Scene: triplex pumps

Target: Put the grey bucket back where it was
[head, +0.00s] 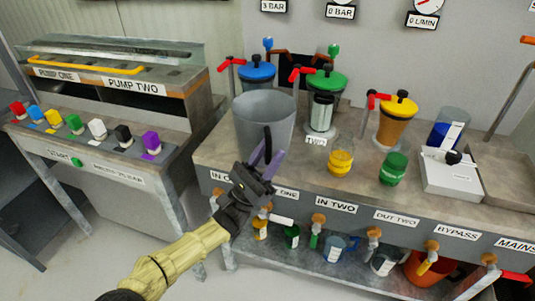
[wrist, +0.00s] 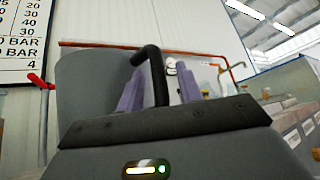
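The grey bucket (head: 264,118) is upright at the left end of the pump bench, in front of the blue-lidded pump. Its grey wall fills the left of the wrist view (wrist: 90,88). A black bent handle (wrist: 157,75) runs from its side. My gripper (head: 268,160) is at the bucket's front right side, with its purple fingers (wrist: 158,92) on either side of the handle. A narrow gap seems to show between the handle and each finger. The bucket's base is partly hidden, so I cannot tell whether it touches the bench.
The bench (head: 222,150) also carries green-lidded (head: 327,82) and yellow-lidded (head: 400,106) pumps, a yellow jar (head: 340,160), a green jar (head: 393,168) and a white scale (head: 452,175). Jugs and an orange bucket (head: 425,268) stand on the shelf below. A control console (head: 100,130) is at left.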

